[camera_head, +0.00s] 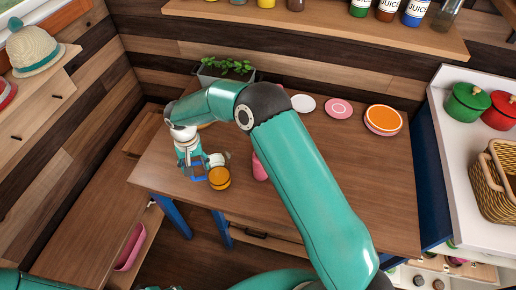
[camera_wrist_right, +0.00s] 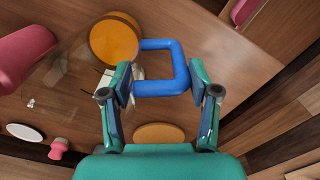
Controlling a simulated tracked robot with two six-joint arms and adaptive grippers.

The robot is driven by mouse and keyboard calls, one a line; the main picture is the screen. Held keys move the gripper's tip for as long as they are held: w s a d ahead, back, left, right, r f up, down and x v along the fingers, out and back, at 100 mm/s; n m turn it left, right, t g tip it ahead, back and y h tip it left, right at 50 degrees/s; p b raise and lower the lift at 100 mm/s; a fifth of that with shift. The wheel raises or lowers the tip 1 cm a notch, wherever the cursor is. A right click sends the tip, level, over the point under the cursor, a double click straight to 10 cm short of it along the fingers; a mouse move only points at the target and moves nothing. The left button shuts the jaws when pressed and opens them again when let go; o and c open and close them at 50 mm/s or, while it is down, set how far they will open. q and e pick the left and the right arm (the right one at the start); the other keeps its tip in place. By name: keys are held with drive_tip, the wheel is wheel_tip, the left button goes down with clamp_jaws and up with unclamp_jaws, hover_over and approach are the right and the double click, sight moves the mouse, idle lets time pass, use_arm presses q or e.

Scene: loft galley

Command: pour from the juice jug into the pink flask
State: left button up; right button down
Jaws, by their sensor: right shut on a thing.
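The juice jug (camera_head: 219,179) is clear with amber juice low inside and a blue handle; it is near the table's front left edge. In the wrist view the juice shows as an amber disc (camera_wrist_right: 115,38). My right gripper (camera_head: 196,166) has its fingers on either side of the blue handle (camera_wrist_right: 182,65), shut on it. The jug looks roughly upright; I cannot tell whether it touches the table. The pink flask (camera_head: 259,170) stands right of the jug, partly hidden behind my right arm; a pink body (camera_wrist_right: 22,58) shows at the wrist view's left. My left gripper is not in view.
A planter (camera_head: 225,74) stands at the table's back. A white saucer (camera_head: 303,103), a pink plate (camera_head: 339,108) and an orange-topped stack (camera_head: 384,118) lie at the back right. The table's right part (camera_head: 375,190) is clear. An orange disc (camera_wrist_right: 160,132) lies below the handle in the wrist view.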

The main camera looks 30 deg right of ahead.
drive_tip(key=shift+d+r, duration=0.15)
drive_tip(key=shift+r, duration=0.05)
drive_tip(key=shift+s+d, duration=0.1)
drive_tip(key=shift+s+d+r+y+p, duration=0.25)
drive_tip(key=shift+d+r+y+p, duration=0.25)
drive_tip(key=shift+d+r, duration=0.05)
drive_tip(key=shift+s+d+r+t+y, duration=0.1)
drive_tip(key=shift+d+r+t+y, duration=0.2)
drive_tip(key=shift+r+t+y, duration=0.1)
drive_tip(key=shift+s+d+r+y, duration=0.15)
drive_tip(key=shift+d+r+y, duration=0.25)
drive_tip(key=shift+y, duration=0.1)
drive_tip(key=t+y+b, duration=0.3)
drive_tip(key=y+b, duration=0.4)
drive_tip(key=b, duration=0.5)
approach(202, 163)
drive_tip(key=r, duration=0.2)
drive_tip(key=shift+w+r, duration=0.35)
drive_tip(key=shift+w, duration=0.1)
drive_tip(key=shift+s+d+r+t+y+b, duration=0.25)
drive_tip(key=shift+d+r+t+y+b, duration=0.15)
drive_tip(key=shift+d+r+y+b, duration=0.4)
